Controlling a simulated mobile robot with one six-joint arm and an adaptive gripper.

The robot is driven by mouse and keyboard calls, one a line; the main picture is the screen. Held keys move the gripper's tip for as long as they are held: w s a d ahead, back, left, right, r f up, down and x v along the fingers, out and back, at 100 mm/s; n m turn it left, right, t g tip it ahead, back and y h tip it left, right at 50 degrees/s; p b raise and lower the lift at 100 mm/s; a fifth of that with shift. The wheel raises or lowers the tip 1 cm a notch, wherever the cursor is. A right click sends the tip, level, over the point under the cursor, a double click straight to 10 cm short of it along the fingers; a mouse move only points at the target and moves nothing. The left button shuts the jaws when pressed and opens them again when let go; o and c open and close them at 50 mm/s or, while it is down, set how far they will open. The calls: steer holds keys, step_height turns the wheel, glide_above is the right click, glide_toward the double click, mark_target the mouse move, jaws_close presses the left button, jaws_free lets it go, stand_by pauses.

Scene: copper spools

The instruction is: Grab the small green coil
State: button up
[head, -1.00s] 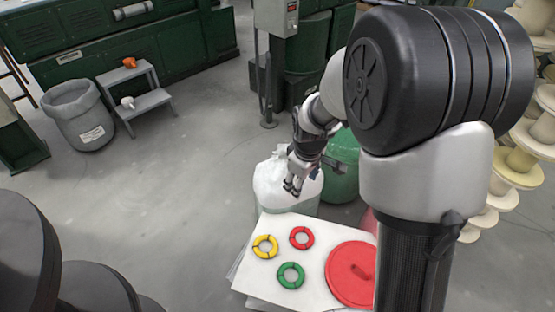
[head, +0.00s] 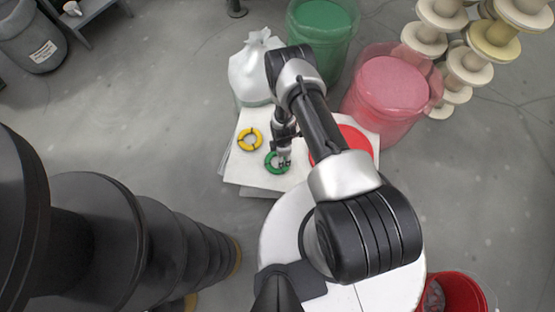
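The small green coil (head: 270,166) lies on the white board (head: 246,182) in the head view. My gripper (head: 284,161) is low over the coil's right side and covers part of it. The fingers point down at the coil's ring. They are too small to tell whether they are open or shut, or whether they touch the coil. A yellow coil (head: 242,140) lies on the board just above and left of the green one. The small red coil seen earlier is hidden behind my arm.
A large red lid (head: 358,140) lies right of the gripper, partly behind my arm. A white sack (head: 252,72), a green barrel (head: 322,38) and a red barrel (head: 386,90) stand beyond the board. Stacked pale spools (head: 470,65) stand at upper right.

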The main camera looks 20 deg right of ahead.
steer(key=b, duration=0.5)
glide_above(281, 169)
step_height(281, 169, down, 11)
steer(key=shift+w+f, duration=0.1)
steer(key=shift+f, duration=0.1)
steer(key=f, duration=0.1)
steer(key=f+b, duration=0.1)
steer(key=f, duration=0.1)
steer(key=f+b, duration=0.1)
steer(key=f, duration=0.1)
steer(key=shift+a+f, duration=0.1)
steer(key=shift+a, duration=0.3)
steer(key=shift+c, duration=0.5)
jaws_close()
